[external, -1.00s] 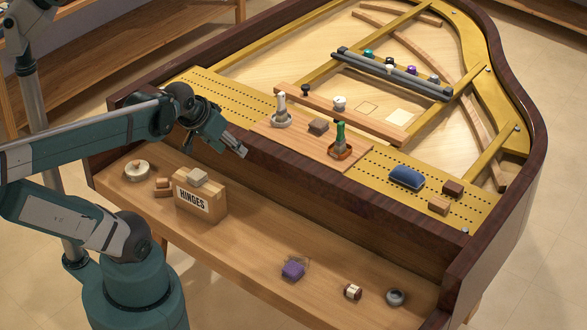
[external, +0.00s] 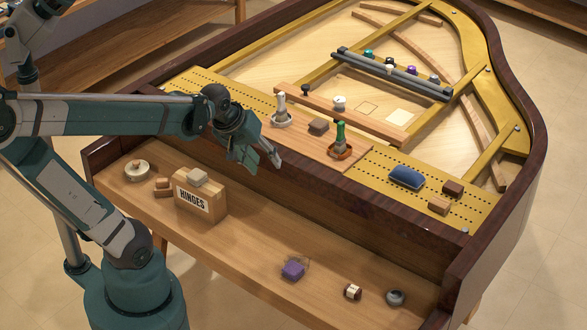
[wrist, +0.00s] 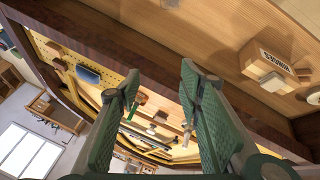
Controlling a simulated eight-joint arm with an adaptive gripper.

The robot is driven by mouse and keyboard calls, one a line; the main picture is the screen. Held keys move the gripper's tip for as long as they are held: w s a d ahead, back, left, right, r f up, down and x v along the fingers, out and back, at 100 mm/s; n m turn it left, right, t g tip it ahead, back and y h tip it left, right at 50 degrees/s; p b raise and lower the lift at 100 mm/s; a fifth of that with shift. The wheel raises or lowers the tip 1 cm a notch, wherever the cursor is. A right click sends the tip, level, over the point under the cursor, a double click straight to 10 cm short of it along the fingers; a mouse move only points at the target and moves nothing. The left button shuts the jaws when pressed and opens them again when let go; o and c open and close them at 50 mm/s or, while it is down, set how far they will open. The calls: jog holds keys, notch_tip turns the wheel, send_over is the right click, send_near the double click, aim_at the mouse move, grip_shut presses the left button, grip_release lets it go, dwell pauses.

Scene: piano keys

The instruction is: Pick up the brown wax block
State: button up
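A small brown block (external: 318,126) sits on a wooden board (external: 300,138) on the piano frame, between a white-handled tool (external: 281,110) and a green-handled tool (external: 340,142). A darker brown block (external: 453,187) and a lighter tan-brown block (external: 439,206) lie at the right end of the gold strip. I cannot tell from looks alone which is wax. My gripper (external: 275,161) is in the air near the piano's front rail, left of and nearer than the board. In the wrist view my gripper (wrist: 158,74) is open, with nothing between its fingers.
A HINGES box (external: 201,198) with a pale block on top stands on the front shelf. Wooden pieces (external: 162,186), a purple block (external: 293,270) and a grey ring (external: 396,297) also lie there. A blue cushion-like item (external: 406,177) is right of the board.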

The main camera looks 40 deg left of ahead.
jog(key=w+d+f+n+g+h+b, duration=0.1)
jog(key=w+d+f+n+b, duration=0.2)
jog(key=d+f, duration=0.35)
jog(key=w+d+f+n+g+b, duration=0.1)
jog(key=w+d+f+n+g, duration=0.2)
jog(key=d+f, duration=0.35)
jog(key=n+g+h+b, duration=0.1)
jog(key=n+b, duration=0.2)
jog(key=n, duration=0.5)
send_near(353, 289)
jog(key=shift+w+d+f, duration=0.1)
jog(key=shift+w+f, duration=0.1)
jog(key=shift+f, duration=0.25)
jog(key=shift+f, duration=0.1)
jog(key=shift+x, duration=1.25)
jog(key=shift+b+x, duration=1.2)
jog(key=shift+x, duration=1.4)
jog(key=shift+s, duration=0.15)
jog(key=shift+c, duration=0.5)
jog(key=c, duration=0.9)
